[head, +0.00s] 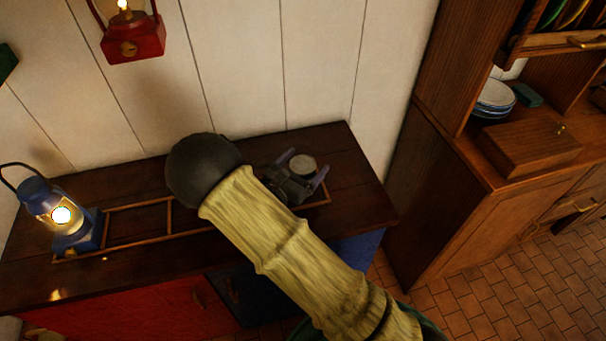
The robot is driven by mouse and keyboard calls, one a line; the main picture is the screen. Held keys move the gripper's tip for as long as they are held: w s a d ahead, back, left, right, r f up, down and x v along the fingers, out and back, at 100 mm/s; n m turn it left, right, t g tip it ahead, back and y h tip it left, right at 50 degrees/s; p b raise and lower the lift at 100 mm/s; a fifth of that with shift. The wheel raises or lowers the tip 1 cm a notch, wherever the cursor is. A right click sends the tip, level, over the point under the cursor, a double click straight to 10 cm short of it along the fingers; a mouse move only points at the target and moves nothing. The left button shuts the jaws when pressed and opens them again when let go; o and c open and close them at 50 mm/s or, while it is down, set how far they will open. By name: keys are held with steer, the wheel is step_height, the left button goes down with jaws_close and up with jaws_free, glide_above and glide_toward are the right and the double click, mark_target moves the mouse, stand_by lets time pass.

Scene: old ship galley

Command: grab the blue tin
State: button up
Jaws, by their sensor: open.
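My gripper (303,170) is over the right end of the dark wooden counter, its two pale purple fingers apart. A small round thing with a pale beige top (303,164) shows between the fingers, near their tips. It may be the blue tin, but its side is mostly hidden and I cannot make out a blue colour. I cannot tell whether either finger touches it. My arm crosses the middle of the view and hides part of the counter.
A thin wooden frame (138,203) divides the counter top (345,150). A lit blue lantern (72,220) stands at its left end. A red lantern (133,38) hangs above. At right, a wooden cabinet (455,215) holds a wooden box (527,148) and stacked plates (494,97).

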steer(key=shift+w+d, duration=0.3)
steer(key=shift+w, duration=0.15)
steer(key=c, duration=1.4)
steer(key=shift+o, duration=0.2)
steer(key=shift+r, duration=5.05)
